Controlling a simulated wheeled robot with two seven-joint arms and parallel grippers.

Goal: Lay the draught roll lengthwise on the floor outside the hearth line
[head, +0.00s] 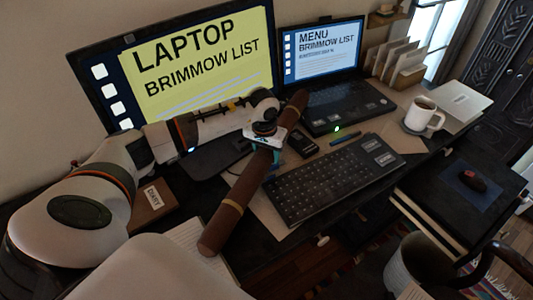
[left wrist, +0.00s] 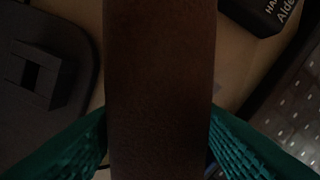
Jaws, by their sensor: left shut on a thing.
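The draught roll is a long dark brown cylinder (head: 233,203) with darker bands. It slants across the desk in the head view, its near end towards the front edge and its far end by the laptop. My left gripper (head: 268,162) is shut on the roll around its middle. In the left wrist view the roll (left wrist: 160,80) runs between the two teal fingers, over the desk top. I cannot tell whether the roll touches the desk. No hearth line is seen. My right gripper is not in view.
A keyboard (head: 330,187), a laptop (head: 345,105) and a large monitor (head: 190,65) crowd the desk around the roll. A white mug (head: 421,115) stands at the right. A dark-handled vessel (head: 425,270) is at the lower right, near a patterned rug.

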